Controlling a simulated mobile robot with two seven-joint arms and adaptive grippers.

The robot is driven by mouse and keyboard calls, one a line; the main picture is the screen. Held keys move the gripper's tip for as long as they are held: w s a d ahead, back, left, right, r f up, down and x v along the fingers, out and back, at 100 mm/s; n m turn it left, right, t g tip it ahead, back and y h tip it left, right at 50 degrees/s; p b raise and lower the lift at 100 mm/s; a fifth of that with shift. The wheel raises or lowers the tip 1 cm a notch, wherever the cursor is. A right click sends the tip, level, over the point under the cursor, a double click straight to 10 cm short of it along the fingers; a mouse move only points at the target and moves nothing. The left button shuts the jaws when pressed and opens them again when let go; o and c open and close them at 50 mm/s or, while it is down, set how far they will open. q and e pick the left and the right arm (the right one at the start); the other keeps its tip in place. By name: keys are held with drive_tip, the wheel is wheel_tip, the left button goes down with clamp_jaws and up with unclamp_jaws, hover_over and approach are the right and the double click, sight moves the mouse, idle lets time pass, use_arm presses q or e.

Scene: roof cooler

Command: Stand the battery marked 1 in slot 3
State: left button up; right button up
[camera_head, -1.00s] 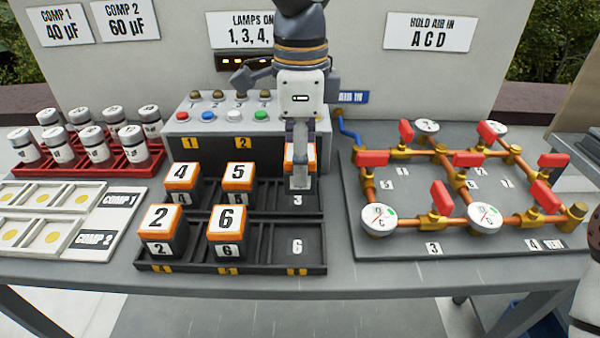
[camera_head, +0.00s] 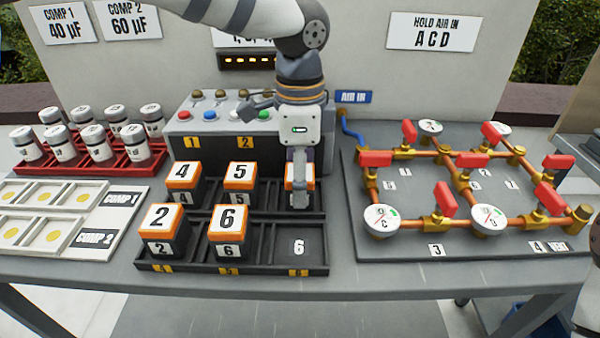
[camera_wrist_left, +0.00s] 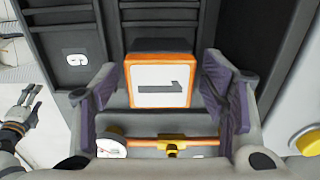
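The battery marked 1 (camera_wrist_left: 160,86) has an orange and white top and stands upright at slot 3 of the black rack (camera_head: 265,243). In the head view it is mostly behind my left gripper (camera_head: 300,200), its orange edge showing. In the left wrist view my left gripper (camera_wrist_left: 162,85) is open, one finger on each side of the battery with narrow gaps. The slot 3 label and the battery's base are hidden. My right gripper (camera_wrist_left: 28,105) is small at the left edge of the wrist view; its opening is unclear.
Batteries 4 (camera_head: 182,175), 5 (camera_head: 238,176), 2 (camera_head: 161,222) and 6 (camera_head: 227,222) stand in the rack. The slot labelled 6 (camera_head: 298,247) is empty. A lamp box (camera_head: 190,138) stands close behind; a pipe board (camera_head: 362,225) lies to the right.

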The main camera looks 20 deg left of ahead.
use_arm(q)
wheel_tip(320, 180, up, 12)
drive_tip(key=shift+r, duration=0.15)
idle(0.4)
